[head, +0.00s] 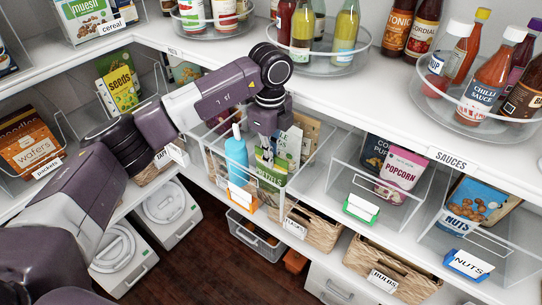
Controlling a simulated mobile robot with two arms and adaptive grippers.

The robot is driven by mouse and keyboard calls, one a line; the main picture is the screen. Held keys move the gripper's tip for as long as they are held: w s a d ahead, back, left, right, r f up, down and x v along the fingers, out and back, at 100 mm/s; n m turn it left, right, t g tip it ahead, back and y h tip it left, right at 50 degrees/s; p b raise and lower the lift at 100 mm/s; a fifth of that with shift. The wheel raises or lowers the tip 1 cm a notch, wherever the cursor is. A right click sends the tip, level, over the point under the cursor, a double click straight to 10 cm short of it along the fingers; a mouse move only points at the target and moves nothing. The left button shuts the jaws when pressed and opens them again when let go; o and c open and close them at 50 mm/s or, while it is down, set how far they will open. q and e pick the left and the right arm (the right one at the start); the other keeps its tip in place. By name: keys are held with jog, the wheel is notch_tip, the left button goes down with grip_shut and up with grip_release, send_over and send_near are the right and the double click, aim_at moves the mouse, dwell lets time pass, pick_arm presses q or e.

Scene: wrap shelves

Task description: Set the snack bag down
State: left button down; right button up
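The snack bag is a green and white pretzels bag (268,172), standing upright in or just over a clear bin (232,181) with an orange label clip (241,194) on the shelf. My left gripper (267,150) reaches down from above and seems shut on the bag's top edge. The fingertips are small and partly hidden, and I cannot tell whether the bag's bottom touches the bin floor. My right gripper is not in view.
A blue bottle (237,155) and a pale green bag (291,145) stand close to the pretzels bag. Popcorn (402,172) and nuts (472,207) sit in clear bins to the right. The upper shelf with sauce bottles (488,87) overhangs the bins.

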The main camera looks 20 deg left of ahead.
pick_arm(q)
jog(key=c, duration=2.2)
grip_release()
jog(key=shift+o, duration=0.2)
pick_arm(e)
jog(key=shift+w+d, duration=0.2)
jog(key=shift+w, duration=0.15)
